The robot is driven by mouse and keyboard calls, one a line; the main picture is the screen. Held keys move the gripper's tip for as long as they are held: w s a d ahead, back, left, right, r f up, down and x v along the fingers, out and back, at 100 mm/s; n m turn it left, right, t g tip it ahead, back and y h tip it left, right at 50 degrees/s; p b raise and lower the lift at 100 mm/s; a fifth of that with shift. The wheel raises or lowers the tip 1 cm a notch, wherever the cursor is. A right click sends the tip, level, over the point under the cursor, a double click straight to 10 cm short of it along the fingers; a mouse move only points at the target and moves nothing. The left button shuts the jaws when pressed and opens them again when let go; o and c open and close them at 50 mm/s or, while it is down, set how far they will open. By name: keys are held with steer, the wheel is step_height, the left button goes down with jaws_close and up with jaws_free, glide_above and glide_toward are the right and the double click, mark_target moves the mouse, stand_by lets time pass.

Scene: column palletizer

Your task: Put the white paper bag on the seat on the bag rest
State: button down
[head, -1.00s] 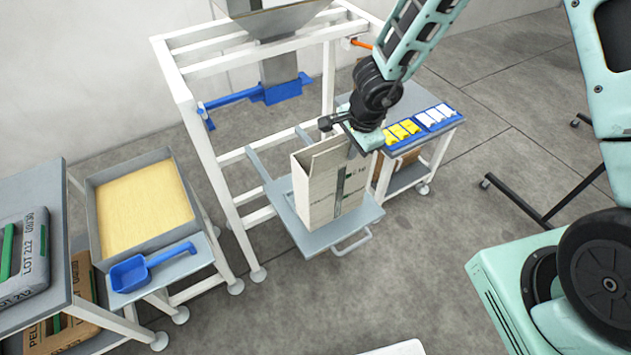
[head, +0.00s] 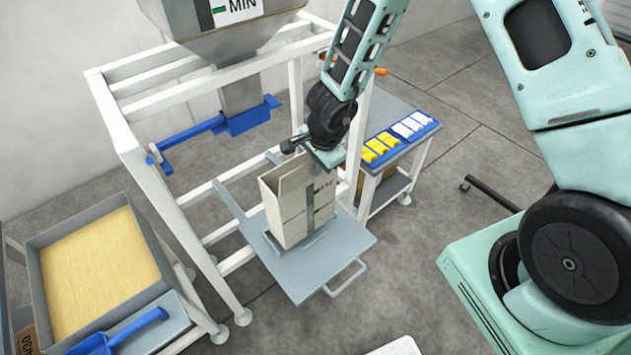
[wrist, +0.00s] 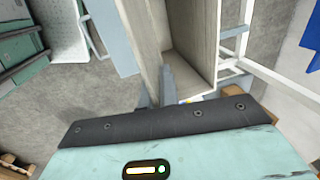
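The white paper bag (head: 285,210) is upright with an open top, over the grey seat plate (head: 325,270) with its front handle. A bare strip of seat shows in front of it. I cannot tell if its base touches the plate. My gripper (head: 318,172) is at the bag's top right edge. In the wrist view, my gripper (wrist: 157,92) has one finger inside the mouth and one outside, closed on the wall of the bag (wrist: 203,40). I cannot identify the bag rest in these views.
A white frame (head: 140,150) with a hopper and blue spout clamp (head: 250,117) stands behind the seat. A side table (head: 395,110) with yellow and white clips is to the right. A bin of yellow pellets (head: 100,262) is at left. The floor at right has free room.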

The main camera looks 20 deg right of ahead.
steer(key=shift+s+b+x, duration=0.15)
steer(key=shift+b+x, duration=0.1)
steer(key=shift+x, duration=0.5)
steer(key=shift+s+b+x, duration=0.15)
steer(key=shift+b+x, duration=0.1)
steer(key=shift+x, duration=0.45)
steer(key=shift+d+f, duration=0.1)
steer(key=shift+f, duration=0.05)
steer(key=shift+f, duration=0.15)
steer(key=c, duration=1.7)
jaws_free()
